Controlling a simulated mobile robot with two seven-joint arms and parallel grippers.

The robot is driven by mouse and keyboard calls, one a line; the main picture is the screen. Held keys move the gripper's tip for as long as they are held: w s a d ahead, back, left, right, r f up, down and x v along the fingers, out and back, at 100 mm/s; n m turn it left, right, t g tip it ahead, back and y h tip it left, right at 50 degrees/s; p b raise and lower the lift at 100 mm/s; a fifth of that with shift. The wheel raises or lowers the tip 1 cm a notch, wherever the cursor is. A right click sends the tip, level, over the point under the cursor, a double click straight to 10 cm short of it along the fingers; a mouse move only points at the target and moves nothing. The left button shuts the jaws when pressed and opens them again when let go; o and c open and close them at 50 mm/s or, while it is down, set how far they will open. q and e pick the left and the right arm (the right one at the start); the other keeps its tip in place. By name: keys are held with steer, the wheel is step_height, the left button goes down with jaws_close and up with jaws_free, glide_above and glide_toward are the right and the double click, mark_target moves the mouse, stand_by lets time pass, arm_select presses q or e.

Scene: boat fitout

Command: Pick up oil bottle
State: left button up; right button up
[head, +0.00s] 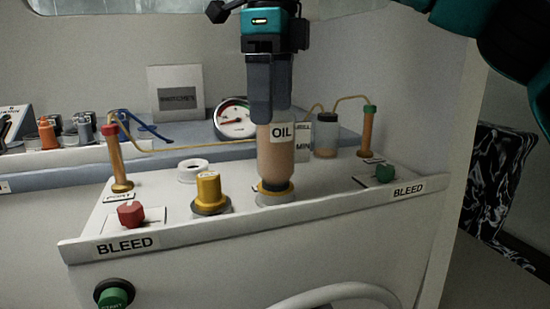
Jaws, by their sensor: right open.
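The oil bottle (275,158) is a brownish cylinder with a white "OIL" label. It stands upright on the panel, its yellow and dark lower end seated in a pale ring (278,198). My right gripper (270,118) comes down from above with its fingers pointing down. Its fingers overlap the top of the bottle and hide it. The jaws are open; whether a finger touches the bottle is hard to tell. My left gripper is out of view.
A yellow cap (210,190) and a white ring (192,170) sit left of the bottle. A gauge (234,119) is behind it. A red knob (131,213), a green knob (385,173), brass posts with tubes and a small jar (326,137) stand around on the panel.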

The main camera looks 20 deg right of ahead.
mark_target(276, 138)
steer(key=shift+f, duration=0.65)
steer(key=f, duration=0.1)
steer(key=f+b, duration=0.1)
steer(key=f, duration=0.3)
steer(key=shift+s+d, duration=0.15)
steer(key=shift+d, duration=0.1)
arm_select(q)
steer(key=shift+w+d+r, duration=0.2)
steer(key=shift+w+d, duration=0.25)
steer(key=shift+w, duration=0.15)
arm_select(e)
steer(key=shift+c, duration=0.2)
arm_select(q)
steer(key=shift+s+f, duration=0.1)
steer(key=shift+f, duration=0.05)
arm_select(e)
steer(key=c, duration=1.3)
steer(key=shift+o, duration=0.2)
steer(key=shift+r, duration=0.15)
